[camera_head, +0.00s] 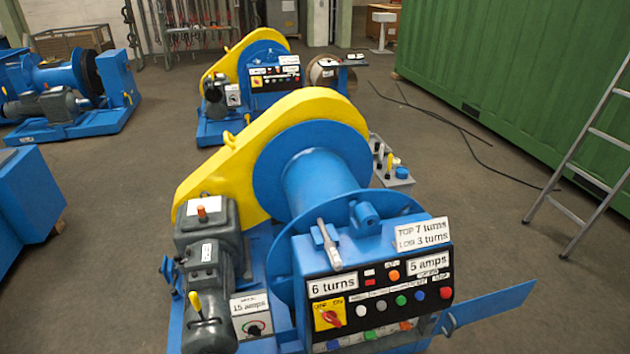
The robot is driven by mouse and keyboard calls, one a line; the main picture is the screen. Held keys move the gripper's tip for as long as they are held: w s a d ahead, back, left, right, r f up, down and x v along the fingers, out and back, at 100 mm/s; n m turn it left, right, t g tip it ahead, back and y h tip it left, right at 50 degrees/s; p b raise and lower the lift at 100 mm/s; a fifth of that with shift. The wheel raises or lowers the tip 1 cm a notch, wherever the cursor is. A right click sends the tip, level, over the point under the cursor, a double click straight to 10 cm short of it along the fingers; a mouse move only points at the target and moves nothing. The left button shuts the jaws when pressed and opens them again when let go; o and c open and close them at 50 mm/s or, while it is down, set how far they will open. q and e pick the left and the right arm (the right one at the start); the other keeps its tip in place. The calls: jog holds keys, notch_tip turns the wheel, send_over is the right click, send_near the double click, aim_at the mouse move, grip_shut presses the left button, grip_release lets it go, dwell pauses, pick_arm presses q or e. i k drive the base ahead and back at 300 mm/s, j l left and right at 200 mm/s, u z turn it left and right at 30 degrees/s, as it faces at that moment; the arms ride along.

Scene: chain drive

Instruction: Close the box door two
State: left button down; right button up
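A blue winch with a yellow chain guard (235,160) stands in front of me. Its blue control box (298,262) faces me, with a black panel of buttons and labels. A flat blue door (490,308) sticks out to the right from the box's lower right, standing open. A small metal latch or handle (449,323) shows near its inner end. Which door is number two is not marked. The lower part of the box is cut off by the frame's bottom edge. Neither of my grippers shows.
A grey motor (208,265) and a small "15 amps" box (250,317) are left of the control box. A ladder (590,150) stands at the right beside a green container (530,70). Open floor (510,240) lies right of the winch.

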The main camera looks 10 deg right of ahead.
aim_at(470, 312)
jog(key=i+j+z, duration=0.1)
jog(key=z, duration=0.35)
jog(key=i+j+z, duration=0.1)
jog(key=z, duration=0.35)
jog(key=j+z, duration=0.2)
jog(key=z, duration=0.25)
jog(key=i+l+u, duration=0.1)
jog(key=i+l, duration=0.15)
jog(key=i+l+u, duration=0.1)
jog(key=i+l, duration=0.15)
jog(key=l, duration=0.25)
jog(key=i+l, duration=0.25)
jog(key=l, duration=0.15)
jog(key=i+l+u, duration=0.15)
jog(key=l, duration=0.25)
jog(key=i+l+u, duration=0.1)
jog(key=i+l, duration=0.15)
jog(key=l, duration=0.2)
jog(key=i+l+u, duration=0.1)
jog(key=l, duration=0.35)
jog(key=i+l+u, duration=0.1)
jog(key=i+l, duration=0.2)
jog(key=l, duration=0.15)
jog(key=i+l+u, duration=0.1)
jog(key=l, duration=0.4)
